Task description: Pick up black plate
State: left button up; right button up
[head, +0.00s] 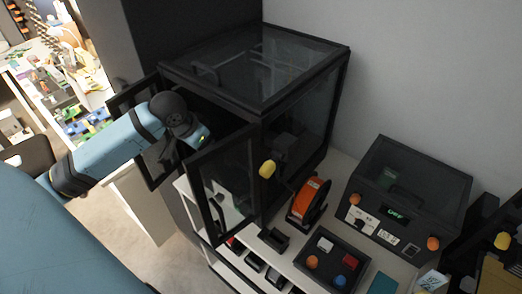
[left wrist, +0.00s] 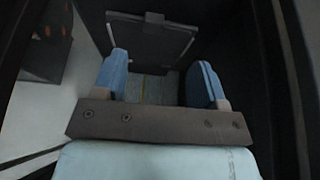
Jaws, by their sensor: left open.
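In the left wrist view my left gripper (left wrist: 161,66) is open, its two blue fingers apart with nothing between them. A dark, flat, rounded-corner panel (left wrist: 150,42), which looks like the black plate, lies just beyond the fingertips. It has a small tab at its far edge, and the fingers appear clear of it. In the head view my left arm reaches into the open front of a black glass-walled enclosure (head: 255,62). The gripper and plate cannot be made out there. My right gripper is not in view.
The enclosure's open glass door (head: 222,185) stands close beside my left arm. An orange spool (head: 309,202), a button panel (head: 332,262) and a dark control box (head: 412,190) stand to the right. Dark enclosure walls closely flank the gripper in the wrist view.

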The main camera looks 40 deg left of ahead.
pick_arm(q)
jog(key=x, duration=0.4)
jog(key=w+x, duration=0.1)
jog(key=x, duration=0.3)
jog(key=d+x, duration=0.1)
jog(key=x, duration=0.4)
jog(key=shift+w+r, duration=0.25)
jog(key=shift+w, duration=0.05)
jog(key=c, duration=1.2)
jog(key=shift+o, duration=0.2)
jog(key=shift+r, duration=0.1)
